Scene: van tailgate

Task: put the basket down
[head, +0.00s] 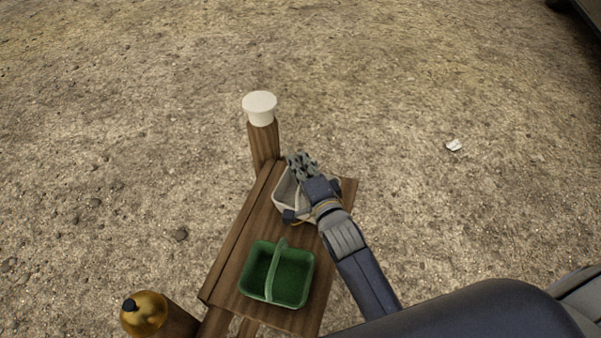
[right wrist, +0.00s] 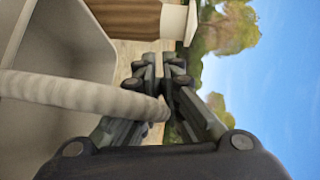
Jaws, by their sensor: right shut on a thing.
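My right gripper (head: 301,165) is shut on the handle of a pale off-white basket (head: 286,196), at the far end of a wooden table (head: 238,243). I cannot tell whether this basket touches the tabletop or hangs just above it. In the right wrist view the basket's pale inside (right wrist: 75,45) looks empty, and its thick handle (right wrist: 75,94) runs to the closed fingers (right wrist: 165,75). A green basket (head: 300,286) with an upright handle stands on the table nearer to me. My left gripper is not in view.
A white round object (head: 260,107) sits on a wooden post beyond the table. A golden round object with a black top (head: 145,313) is at the lower left. The gravelly ground around is mostly clear, with a small white scrap (head: 454,146) at right.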

